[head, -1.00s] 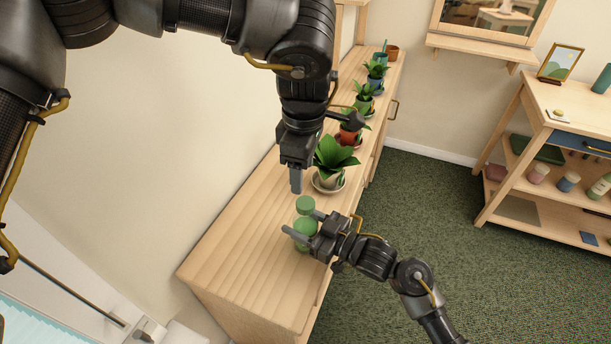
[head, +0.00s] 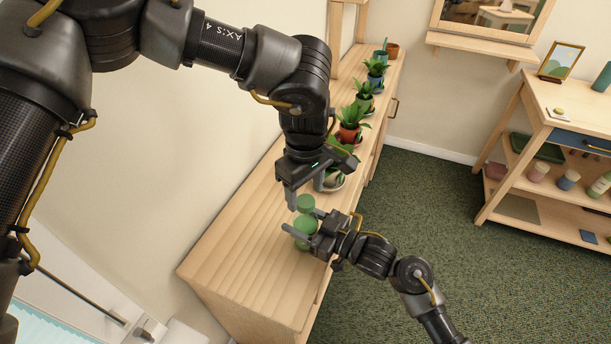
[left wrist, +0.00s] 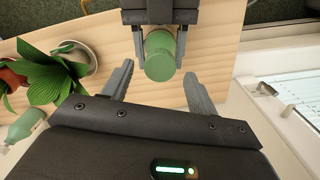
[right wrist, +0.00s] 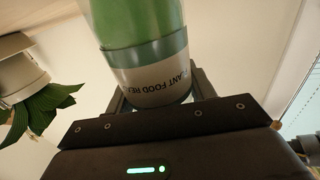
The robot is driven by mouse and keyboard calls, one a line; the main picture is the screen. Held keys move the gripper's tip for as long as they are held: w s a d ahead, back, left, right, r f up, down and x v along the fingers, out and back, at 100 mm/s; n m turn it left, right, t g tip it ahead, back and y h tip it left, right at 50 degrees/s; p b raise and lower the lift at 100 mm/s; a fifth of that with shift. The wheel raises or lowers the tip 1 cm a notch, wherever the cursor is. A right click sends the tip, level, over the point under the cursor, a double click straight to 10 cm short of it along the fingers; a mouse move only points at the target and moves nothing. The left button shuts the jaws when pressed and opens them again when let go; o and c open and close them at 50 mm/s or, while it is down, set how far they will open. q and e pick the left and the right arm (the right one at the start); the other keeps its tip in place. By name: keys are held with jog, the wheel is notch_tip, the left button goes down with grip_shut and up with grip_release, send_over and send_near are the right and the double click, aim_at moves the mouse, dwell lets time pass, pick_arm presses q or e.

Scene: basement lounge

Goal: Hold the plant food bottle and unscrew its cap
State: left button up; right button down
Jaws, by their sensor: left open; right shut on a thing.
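The green plant food bottle (head: 302,243) stands upright above or on the wooden cabinet top; I cannot tell which. Its round green cap (head: 305,203) is on top. My right gripper (head: 301,221) is shut around the bottle's body from the right. In the right wrist view the bottle's printed white label (right wrist: 155,88) sits between the fingers, its text upside down. My left gripper (head: 305,192) points down over the cap, open and empty. In the left wrist view the cap (left wrist: 160,55) lies ahead, between and beyond the spread fingers, not gripped.
Several potted plants line the cabinet top (head: 240,245) behind my left gripper; the nearest pot (head: 333,183) is close to it and partly hidden. The cabinet top in front of and left of the bottle is clear. A shelf unit (head: 540,125) stands at the right.

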aim_at(305, 203)
pick_arm(q)
jog(key=shift+f, duration=1.1)
